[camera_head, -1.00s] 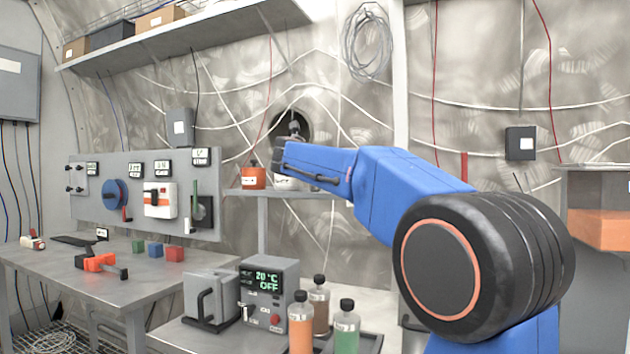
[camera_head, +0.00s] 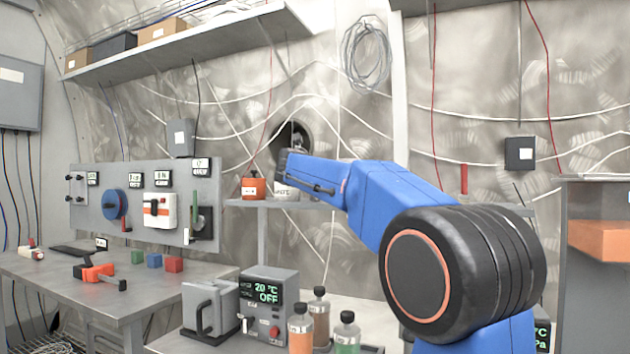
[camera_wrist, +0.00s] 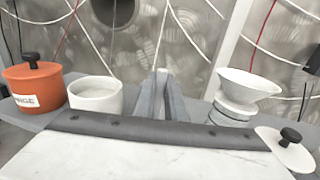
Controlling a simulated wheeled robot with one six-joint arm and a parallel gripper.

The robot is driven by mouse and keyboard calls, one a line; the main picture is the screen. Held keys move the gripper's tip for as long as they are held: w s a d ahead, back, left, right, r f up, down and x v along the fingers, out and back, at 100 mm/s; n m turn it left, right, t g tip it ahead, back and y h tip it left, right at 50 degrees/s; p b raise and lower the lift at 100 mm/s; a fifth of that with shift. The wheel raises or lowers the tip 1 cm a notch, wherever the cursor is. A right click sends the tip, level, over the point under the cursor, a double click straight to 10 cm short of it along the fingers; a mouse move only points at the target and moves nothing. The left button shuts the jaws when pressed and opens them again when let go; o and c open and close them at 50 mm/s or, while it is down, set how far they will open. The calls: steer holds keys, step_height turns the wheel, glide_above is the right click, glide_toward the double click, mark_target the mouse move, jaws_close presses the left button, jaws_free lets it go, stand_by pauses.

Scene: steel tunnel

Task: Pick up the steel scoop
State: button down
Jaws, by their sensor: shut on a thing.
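My gripper (camera_wrist: 161,100) shows in the wrist view as two grey fingers, close together, pointing away over the shelf. They are shut on a narrow pale grey piece between them, which appears to be the steel scoop (camera_wrist: 161,76). Most of the scoop is hidden by the fingers, so I cannot tell its bowl or whether it touches the shelf. In the head view my blue arm reaches left to the back shelf, and its end hides the fingers and scoop.
Left of my fingers stand an open white pot (camera_wrist: 96,96) and a lidded orange pot (camera_wrist: 34,86). To the right are a white bowl (camera_wrist: 248,83) on a stacked base and a white lid (camera_wrist: 287,148) with a black knob. Bottles (camera_head: 320,315) stand below the arm.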

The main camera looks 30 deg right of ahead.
step_height(320, 180, up, 10)
steer(key=shift+f, duration=0.15)
stand_by(0.3)
stand_by(0.9)
